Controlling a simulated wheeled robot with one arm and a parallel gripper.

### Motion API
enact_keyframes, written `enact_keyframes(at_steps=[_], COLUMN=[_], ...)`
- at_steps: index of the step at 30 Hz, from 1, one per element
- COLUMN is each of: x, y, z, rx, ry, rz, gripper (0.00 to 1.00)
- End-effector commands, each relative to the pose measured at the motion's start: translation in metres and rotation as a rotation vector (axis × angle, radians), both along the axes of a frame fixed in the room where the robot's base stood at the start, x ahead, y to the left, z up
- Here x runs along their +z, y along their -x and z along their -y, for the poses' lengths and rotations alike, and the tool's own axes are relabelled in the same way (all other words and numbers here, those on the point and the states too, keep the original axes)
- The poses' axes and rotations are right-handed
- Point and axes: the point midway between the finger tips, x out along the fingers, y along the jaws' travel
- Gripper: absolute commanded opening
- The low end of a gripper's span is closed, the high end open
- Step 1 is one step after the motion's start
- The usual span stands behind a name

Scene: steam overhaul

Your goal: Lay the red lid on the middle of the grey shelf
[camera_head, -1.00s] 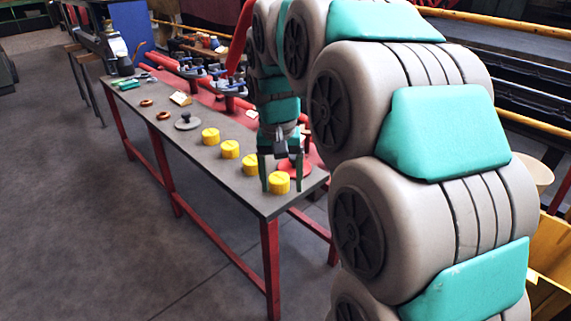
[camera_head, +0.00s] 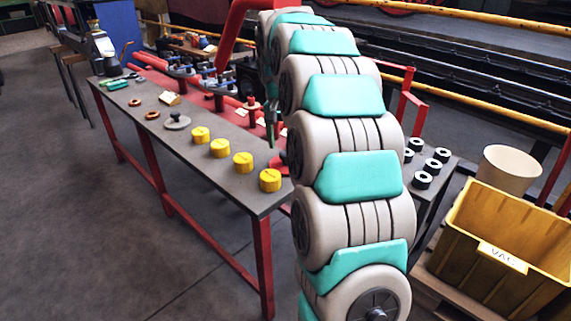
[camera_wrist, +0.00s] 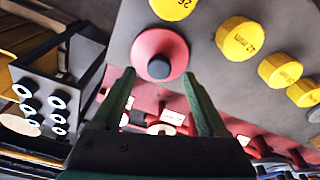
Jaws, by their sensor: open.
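The red lid (camera_wrist: 152,42), round with a dark knob, lies on the grey bench top near its right end. In the head view the lid (camera_head: 279,161) is partly hidden behind my arm. My gripper (camera_wrist: 159,76) is open and empty; in the wrist view the lid's lower edge and knob appear between and just beyond its fingertips. In the head view only part of the gripper (camera_head: 270,128) shows beside the arm. I cannot tell for sure which surface is the grey shelf.
Several yellow caps (camera_head: 242,162) stand in a row along the bench (camera_head: 225,182), one close to the lid. A small grey stand (camera_head: 441,179) with black-and-white rings stands right of my arm. A yellow crate (camera_head: 495,240) and a cream bucket (camera_head: 508,168) are farther right.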

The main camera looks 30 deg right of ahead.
Motion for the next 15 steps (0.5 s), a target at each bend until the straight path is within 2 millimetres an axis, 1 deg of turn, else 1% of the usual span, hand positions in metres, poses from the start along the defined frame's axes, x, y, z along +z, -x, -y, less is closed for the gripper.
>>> enact_keyframes(at_steps=[6, 9, 15], x=[-0.031, -0.041, -0.043], y=[-0.003, -0.004, -0.004], z=[0.006, 0.007, 0.007], rx=[0.001, 0.001, 0.000], ry=[0.000, -0.001, 0.000], rz=[-0.004, -0.005, -0.003], gripper=[0.76, 0.76, 0.76])
